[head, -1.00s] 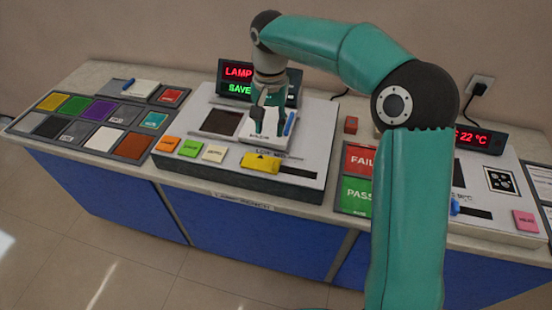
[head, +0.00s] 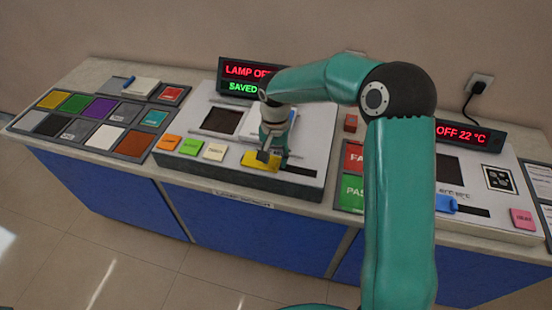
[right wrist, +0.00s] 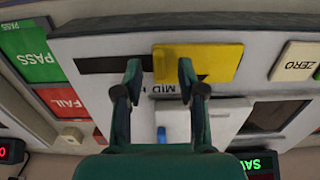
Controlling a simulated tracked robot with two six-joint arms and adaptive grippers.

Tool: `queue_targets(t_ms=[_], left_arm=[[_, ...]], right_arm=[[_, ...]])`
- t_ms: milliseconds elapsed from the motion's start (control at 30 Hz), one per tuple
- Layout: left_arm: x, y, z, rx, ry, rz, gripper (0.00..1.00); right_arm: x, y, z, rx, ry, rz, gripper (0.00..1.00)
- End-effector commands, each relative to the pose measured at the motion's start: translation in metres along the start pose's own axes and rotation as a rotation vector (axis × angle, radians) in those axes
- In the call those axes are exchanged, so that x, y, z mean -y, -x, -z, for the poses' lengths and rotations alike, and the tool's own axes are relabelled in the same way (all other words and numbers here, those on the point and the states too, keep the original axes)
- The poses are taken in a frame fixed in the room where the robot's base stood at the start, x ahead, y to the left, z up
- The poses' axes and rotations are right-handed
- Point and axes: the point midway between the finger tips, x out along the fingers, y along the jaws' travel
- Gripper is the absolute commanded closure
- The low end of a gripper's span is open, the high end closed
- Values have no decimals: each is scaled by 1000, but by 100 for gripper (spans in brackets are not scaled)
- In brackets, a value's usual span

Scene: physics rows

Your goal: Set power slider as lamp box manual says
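The lamp box (head: 187,172) stands mid-bench, its dark display (head: 238,88) reading red "LAMP OF…" and green "SAVED", partly hidden by my arm. Its yellow power slider (head: 258,165) sits toward the left of a dark slot (head: 305,171). In the right wrist view the slider (right wrist: 215,65) is at upper middle, with the slot (right wrist: 92,65) left of it and a "MID" label below. My right gripper (head: 275,158) is low over the slider's right part. Its fingers (right wrist: 158,75) are apart with nothing between them; one overlaps the slider's edge, contact unclear. My left gripper is not in view.
Orange, green and cream buttons (head: 214,152) lie left of the slider. Red and green FAIL and PASS pads (right wrist: 30,50) lie beside the box. A second box with a blue slider (head: 446,203) and pink button (head: 522,219) stands right. Colour tiles (head: 105,138) fill the left.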

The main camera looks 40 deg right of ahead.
Motion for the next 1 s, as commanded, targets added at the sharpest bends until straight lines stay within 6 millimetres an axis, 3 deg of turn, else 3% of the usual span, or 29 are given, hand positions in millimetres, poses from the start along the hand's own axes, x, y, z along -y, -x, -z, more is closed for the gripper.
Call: queue_targets(t_ms=[200,500,733,1000], left_arm=[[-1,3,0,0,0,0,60],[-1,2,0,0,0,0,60],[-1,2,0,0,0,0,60],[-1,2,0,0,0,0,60]], right_arm=[[0,-17,0,1,1,-1,60],[0,-19,0,0,1,0,60],[1,-18,0,0,2,0,99],[1,-18,0,0,2,1,100]])
